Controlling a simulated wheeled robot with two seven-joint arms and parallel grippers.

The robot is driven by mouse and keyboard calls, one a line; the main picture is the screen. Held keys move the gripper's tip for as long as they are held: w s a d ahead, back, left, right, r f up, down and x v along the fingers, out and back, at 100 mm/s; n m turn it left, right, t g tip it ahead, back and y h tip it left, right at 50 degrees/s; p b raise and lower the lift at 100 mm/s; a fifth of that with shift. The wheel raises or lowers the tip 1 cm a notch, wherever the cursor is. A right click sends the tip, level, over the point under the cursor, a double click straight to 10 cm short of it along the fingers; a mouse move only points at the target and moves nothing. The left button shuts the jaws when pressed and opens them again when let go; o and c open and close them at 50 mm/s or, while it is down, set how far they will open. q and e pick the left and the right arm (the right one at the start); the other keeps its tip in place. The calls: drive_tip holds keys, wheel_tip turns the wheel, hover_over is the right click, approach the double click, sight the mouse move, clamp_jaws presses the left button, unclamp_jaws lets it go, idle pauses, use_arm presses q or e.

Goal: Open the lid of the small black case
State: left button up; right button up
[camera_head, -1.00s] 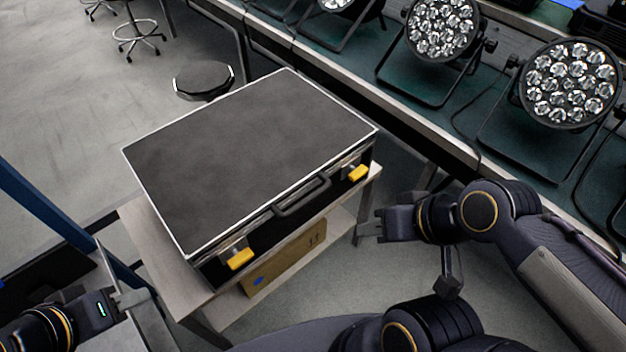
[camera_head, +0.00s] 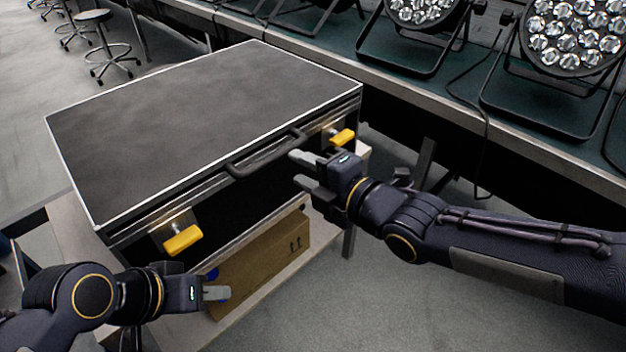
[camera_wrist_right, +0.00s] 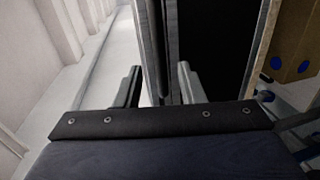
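The small black case (camera_head: 205,120) lies flat with its lid shut, its dark top edged in silver. Its front side carries a black handle (camera_head: 262,155) and two yellow latches, one near the left corner (camera_head: 182,240) and one near the right corner (camera_head: 343,138). My right gripper (camera_head: 299,170) is open and empty, just in front of the case between the handle and the right latch. In the right wrist view its two fingers (camera_wrist_right: 158,88) stand apart, with the case edge beyond them. My left gripper (camera_head: 220,293) is below and in front of the left latch, apart from it; its finger gap is hidden.
The case stands on a small table (camera_head: 80,245) with a cardboard box (camera_head: 262,262) on its lower shelf. Several par cans (camera_head: 572,35) stand on a long bench (camera_head: 540,140) behind and right. Stools (camera_head: 103,45) are at the back left. The floor at front right is clear.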

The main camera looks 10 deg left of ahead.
sight(279, 159)
drive_tip(key=b+x, duration=0.1)
drive_tip(key=x, duration=0.7)
drive_tip(key=shift+s+r, duration=0.1)
clamp_jaws()
